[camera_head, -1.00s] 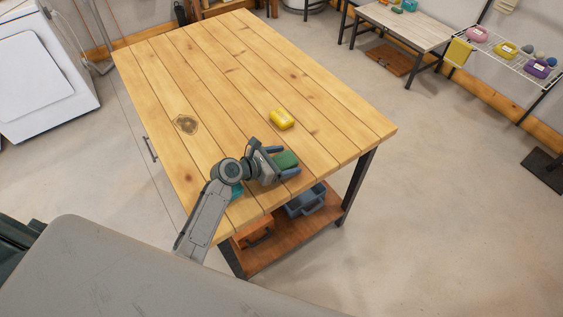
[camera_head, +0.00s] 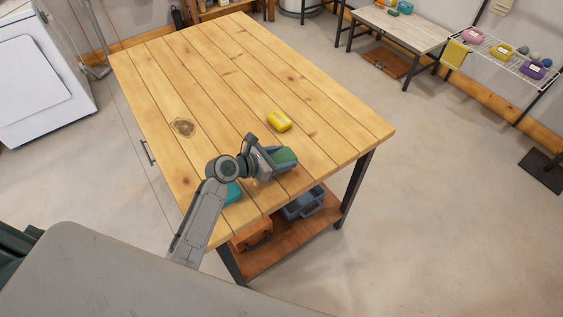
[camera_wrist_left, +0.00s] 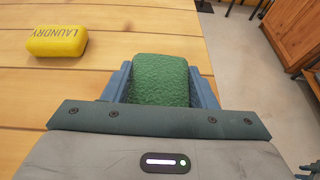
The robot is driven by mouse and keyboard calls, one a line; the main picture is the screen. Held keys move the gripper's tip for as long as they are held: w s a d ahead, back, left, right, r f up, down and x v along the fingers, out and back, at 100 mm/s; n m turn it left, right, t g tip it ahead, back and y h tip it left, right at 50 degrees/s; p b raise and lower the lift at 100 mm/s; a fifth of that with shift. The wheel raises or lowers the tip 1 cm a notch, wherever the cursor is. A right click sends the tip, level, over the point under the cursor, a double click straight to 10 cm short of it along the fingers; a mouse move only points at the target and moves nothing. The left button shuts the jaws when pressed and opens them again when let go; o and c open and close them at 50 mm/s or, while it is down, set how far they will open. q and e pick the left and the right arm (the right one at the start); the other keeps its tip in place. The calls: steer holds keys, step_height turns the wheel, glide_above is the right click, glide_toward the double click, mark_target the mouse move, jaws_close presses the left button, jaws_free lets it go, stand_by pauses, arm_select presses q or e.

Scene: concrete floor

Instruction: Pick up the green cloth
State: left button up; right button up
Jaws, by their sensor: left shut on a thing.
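The green cloth (camera_head: 284,156) is a small folded block near the front right edge of the wooden table. It also shows in the left wrist view (camera_wrist_left: 158,79), between the two blue fingers. My left gripper (camera_head: 281,157) is shut on the green cloth, with a finger on each side of it. I cannot tell whether the cloth is clear of the tabletop. My right gripper is not in view.
A yellow block marked LAUNDRY (camera_head: 279,121) lies on the wooden table (camera_head: 215,75) beyond the gripper. A teal item (camera_head: 232,192) lies by my left arm. A blue bin (camera_head: 303,203) and an orange-brown box (camera_head: 252,235) stand on the lower shelf.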

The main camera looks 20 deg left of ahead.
arm_select(q)
steer(key=f+b+v, duration=0.1)
steer(key=v, duration=0.3)
steer(key=f+b+v, duration=0.1)
steer(key=v, duration=0.4)
steer(key=a+f+b+v, duration=0.1)
steer(key=v, duration=0.4)
steer(key=shift+s, duration=0.4)
steer(key=shift+s+a, duration=0.4)
steer(key=shift+s, duration=0.05)
steer(key=shift+s+a+r+b, duration=0.1)
steer(key=shift+s+a+b, duration=0.05)
steer(key=shift+s+b, duration=0.15)
